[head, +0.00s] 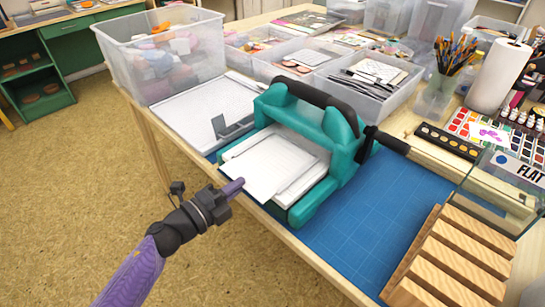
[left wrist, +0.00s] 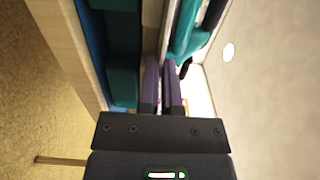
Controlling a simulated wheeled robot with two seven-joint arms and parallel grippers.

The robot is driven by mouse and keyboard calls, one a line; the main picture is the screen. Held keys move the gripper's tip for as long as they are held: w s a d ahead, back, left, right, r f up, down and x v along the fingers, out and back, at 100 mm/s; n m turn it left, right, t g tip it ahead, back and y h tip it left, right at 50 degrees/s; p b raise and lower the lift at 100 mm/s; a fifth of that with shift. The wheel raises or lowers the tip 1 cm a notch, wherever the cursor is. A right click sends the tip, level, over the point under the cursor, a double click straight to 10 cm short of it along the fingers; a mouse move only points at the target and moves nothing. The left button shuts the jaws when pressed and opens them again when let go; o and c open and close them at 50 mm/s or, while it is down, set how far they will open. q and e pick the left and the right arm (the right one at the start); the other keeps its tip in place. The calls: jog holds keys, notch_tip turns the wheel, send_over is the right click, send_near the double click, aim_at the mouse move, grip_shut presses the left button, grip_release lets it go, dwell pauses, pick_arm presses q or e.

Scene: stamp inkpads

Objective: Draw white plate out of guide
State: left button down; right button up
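A teal press (head: 318,125) with a dark handle on top and a crank on its right side stands on a blue cutting mat. A flat white plate (head: 262,172) lies in the press's guide (head: 310,185), its front edge sticking out toward the lower left. My left gripper (head: 235,187) is at that front edge. In the left wrist view its two purple fingers (left wrist: 162,85) are close together, with the thin plate edge-on between them. Their very tips and the contact are hard to see. The plate's far end is hidden under the press. My right gripper is not in view.
A blue cutting mat (head: 375,235) has bare room to the right of the press. A wooden slotted block (head: 455,255) stands at the front right. Clear bins (head: 160,60) line the back. The table's front edge (head: 290,245) runs beside my left gripper.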

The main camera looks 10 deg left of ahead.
pick_arm(q)
jog(key=s+a+r+p, duration=0.4)
jog(key=s+a+p, duration=0.2)
jog(key=s+a, duration=0.2)
jog(key=shift+s, duration=1.15)
dwell(0.8)
